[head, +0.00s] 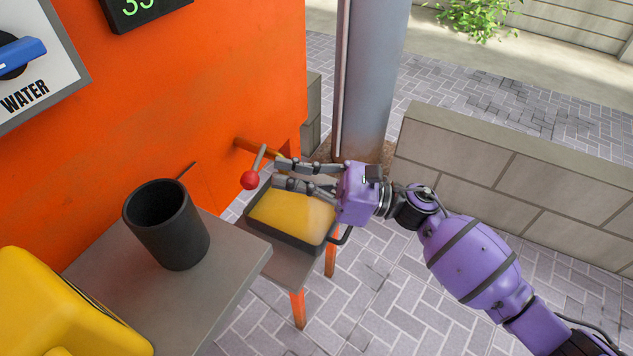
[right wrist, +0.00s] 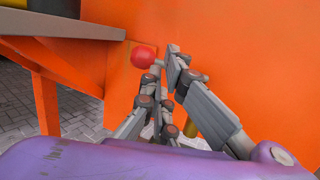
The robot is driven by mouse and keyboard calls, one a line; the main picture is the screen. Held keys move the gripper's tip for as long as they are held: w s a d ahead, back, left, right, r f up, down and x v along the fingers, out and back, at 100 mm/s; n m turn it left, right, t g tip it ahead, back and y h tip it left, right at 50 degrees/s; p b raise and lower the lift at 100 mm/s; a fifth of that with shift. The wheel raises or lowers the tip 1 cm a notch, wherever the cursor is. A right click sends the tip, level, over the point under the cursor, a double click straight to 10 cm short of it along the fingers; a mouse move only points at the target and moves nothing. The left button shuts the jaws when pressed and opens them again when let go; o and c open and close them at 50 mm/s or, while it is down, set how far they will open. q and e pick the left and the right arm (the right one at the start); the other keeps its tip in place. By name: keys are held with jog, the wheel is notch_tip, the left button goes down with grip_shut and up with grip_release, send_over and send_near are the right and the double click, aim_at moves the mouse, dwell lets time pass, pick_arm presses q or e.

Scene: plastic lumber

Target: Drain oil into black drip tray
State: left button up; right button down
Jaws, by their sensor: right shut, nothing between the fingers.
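The black drip tray (head: 283,242) sits on a low stand below the orange machine's side, with yellow-amber oil (head: 285,212) spread across it. A drain pipe (head: 258,147) sticks out of the orange wall above the tray. A lever with a red ball knob (head: 249,180) hangs by it; the knob also shows in the right wrist view (right wrist: 144,57). My right gripper (head: 275,172) is over the tray, close beside the lever, its fingers shut and empty. In the right wrist view its fingertips (right wrist: 172,72) are just right of the knob. My left gripper is out of view.
A grey shelf (head: 225,262) at the left carries a black cup (head: 180,240) and a yellow container (head: 50,310). A grey post (head: 372,80) stands behind my right gripper. A low block wall (head: 520,175) is at the right. The paved floor is clear.

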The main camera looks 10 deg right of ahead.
aim_at(255, 178)
jog(key=shift+x, duration=1.15)
jog(key=a+m+t+h+p, duration=0.1)
jog(key=t, duration=0.1)
jog(key=a+m+t+h+p, duration=0.1)
jog(key=a+m+t, duration=0.1)
jog(key=t, duration=0.1)
jog(key=shift+a, duration=0.2)
jog(key=shift+f, duration=0.1)
